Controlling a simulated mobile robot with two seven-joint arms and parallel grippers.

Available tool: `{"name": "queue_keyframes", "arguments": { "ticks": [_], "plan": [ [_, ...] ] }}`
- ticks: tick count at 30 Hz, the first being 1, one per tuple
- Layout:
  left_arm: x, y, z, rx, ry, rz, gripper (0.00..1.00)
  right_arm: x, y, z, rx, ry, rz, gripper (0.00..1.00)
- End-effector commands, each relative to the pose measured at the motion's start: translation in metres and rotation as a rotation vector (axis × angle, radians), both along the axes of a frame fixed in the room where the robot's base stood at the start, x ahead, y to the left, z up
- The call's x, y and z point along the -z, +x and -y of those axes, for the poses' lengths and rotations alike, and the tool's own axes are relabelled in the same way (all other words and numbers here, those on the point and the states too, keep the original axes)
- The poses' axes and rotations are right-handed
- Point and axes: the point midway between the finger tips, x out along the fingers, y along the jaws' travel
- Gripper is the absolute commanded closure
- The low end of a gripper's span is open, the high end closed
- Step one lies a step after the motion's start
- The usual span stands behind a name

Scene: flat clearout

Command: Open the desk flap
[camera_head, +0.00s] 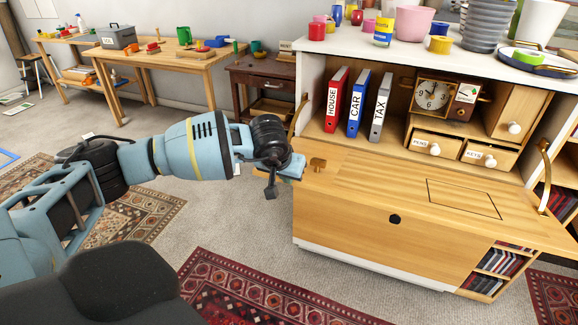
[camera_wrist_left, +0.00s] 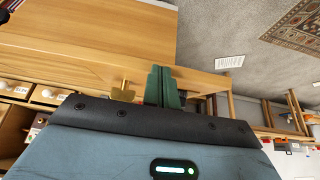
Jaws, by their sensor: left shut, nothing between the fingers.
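The desk flap (camera_head: 370,180) is a pale wooden panel. It is folded down and lies about level, with the desk's inner compartments showing behind it. A brass knob (camera_head: 318,164) stands on it near its left end. My left gripper (camera_head: 297,168) is at the flap's left edge, just left of the knob. In the left wrist view its green fingers (camera_wrist_left: 164,87) are together and empty, beside the brass knob (camera_wrist_left: 122,92) and apart from it. Whether the fingers touch the flap (camera_wrist_left: 90,40) I cannot tell. My right gripper is out of view.
Red, blue (camera_head: 359,104) and grey binders, a clock (camera_head: 432,95) and small drawers (camera_head: 435,145) fill the desk. Brass stays (camera_head: 544,175) flank the flap. Cups and bowls crowd the white top. Carpet (camera_head: 235,215) and rugs lie clear at the left; a wooden workbench (camera_head: 170,60) stands behind.

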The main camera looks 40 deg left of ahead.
Motion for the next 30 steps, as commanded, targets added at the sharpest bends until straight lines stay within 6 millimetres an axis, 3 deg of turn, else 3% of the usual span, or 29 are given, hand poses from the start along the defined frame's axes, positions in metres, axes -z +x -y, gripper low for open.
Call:
{"name": "queue_keyframes", "arguments": {
  "ticks": [1,10,12,23,30],
  "plan": [
    [0.015,-0.002,0.0,0.0,0.0,-0.006,1.0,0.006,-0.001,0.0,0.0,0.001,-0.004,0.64],
    [0.065,-0.008,0.002,0.0,0.0,-0.006,1.0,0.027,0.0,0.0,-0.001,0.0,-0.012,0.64],
    [0.057,-0.006,0.002,0.0,0.001,-0.001,1.0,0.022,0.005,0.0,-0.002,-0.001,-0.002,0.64],
    [0.054,-0.006,0.002,-0.001,0.0,0.0,1.0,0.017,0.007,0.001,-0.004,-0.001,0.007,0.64],
    [0.025,-0.008,0.001,-0.005,0.0,0.006,1.0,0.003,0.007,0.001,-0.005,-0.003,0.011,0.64]
  ]
}}
